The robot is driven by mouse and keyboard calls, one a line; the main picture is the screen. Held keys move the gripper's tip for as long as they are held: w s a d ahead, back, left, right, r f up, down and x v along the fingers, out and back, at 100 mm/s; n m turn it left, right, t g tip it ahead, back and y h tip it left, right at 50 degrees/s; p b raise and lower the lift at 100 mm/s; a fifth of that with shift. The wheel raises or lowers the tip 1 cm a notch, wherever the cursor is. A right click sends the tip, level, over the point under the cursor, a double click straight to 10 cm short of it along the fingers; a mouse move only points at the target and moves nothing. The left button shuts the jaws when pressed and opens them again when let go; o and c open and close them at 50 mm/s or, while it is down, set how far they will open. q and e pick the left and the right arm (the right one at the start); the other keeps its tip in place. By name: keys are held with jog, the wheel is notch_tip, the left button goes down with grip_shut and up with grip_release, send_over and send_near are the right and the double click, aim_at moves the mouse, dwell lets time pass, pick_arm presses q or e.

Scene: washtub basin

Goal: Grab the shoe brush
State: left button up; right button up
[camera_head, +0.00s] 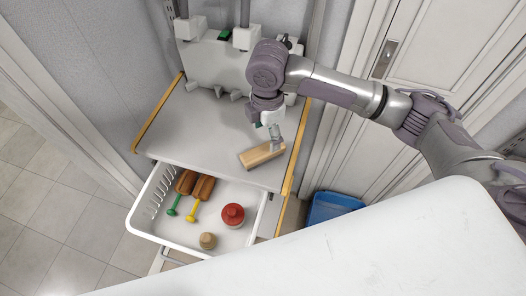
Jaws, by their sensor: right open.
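A light wooden block (262,154), which looks like the shoe brush, lies on the white shelf top (200,125) near its front right corner. Its bristles cannot be made out. My right gripper (275,143) points down at the block's right end, its fingers close to or over that end. It is open, and whether it touches the block cannot be told. The gripper hides a little of the block's far right end. My left gripper is not in view.
A white slatted basket (140,222) below the shelf holds two brown pieces with green (171,212) and yellow (192,218) handles, a red-topped jar (233,214) and a small tan item (208,240). A blue bin (332,206) stands right. A white surface (400,245) fills the lower right.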

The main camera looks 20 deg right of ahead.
aim_at(268, 148)
notch_tip(268, 148, down, 3)
jog(key=shift+f, duration=0.1)
notch_tip(268, 148, down, 5)
jog(key=shift+d+r+p, duration=0.15)
jog(key=shift+p, duration=0.8)
jog(key=shift+f, duration=0.25)
jog(key=c, duration=1.3)
jog(key=shift+r, duration=0.15)
